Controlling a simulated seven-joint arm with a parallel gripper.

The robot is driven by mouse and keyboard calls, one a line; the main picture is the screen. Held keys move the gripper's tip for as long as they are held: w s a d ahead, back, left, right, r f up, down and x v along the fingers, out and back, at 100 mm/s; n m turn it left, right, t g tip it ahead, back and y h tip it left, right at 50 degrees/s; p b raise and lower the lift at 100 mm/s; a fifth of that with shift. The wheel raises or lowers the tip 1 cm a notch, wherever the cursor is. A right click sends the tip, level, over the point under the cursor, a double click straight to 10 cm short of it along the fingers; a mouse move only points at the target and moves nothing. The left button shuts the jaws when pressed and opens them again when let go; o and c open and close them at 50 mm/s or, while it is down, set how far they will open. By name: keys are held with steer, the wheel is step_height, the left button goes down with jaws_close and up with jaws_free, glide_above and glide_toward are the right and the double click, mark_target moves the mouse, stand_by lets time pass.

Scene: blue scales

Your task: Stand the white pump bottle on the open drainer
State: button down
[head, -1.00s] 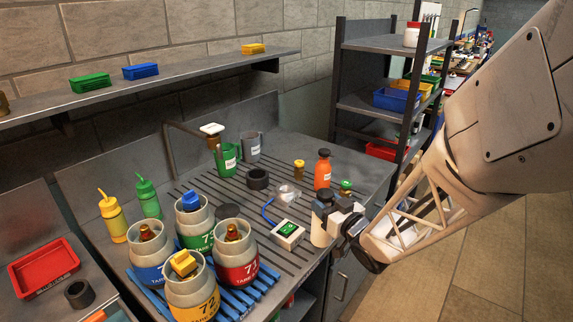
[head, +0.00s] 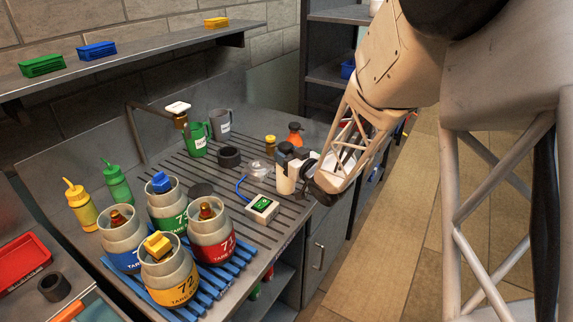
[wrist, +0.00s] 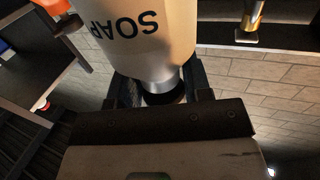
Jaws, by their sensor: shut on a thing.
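The ribbed drainer (head: 228,184) covers the counter's middle, with bare slats left of the bottle.
An orange bottle (head: 295,134) is behind my gripper. A dark ring (head: 229,156) and mugs (head: 196,139) stand further back. Labelled pots (head: 170,272) crowd the blue rack at front left.

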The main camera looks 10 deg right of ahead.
steer(key=shift+w, duration=0.2)
steer(key=shift+f, duration=1.85)
steer(key=c, duration=0.5)
jaws_free()
steer(key=shift+c, duration=0.2)
steer(key=shift+s, duration=0.1)
steer(key=shift+s+d, duration=0.35)
steer(key=shift+s, duration=0.15)
steer(key=v, duration=1)
steer(key=shift+s, duration=0.35)
steer(key=shift+r, duration=0.25)
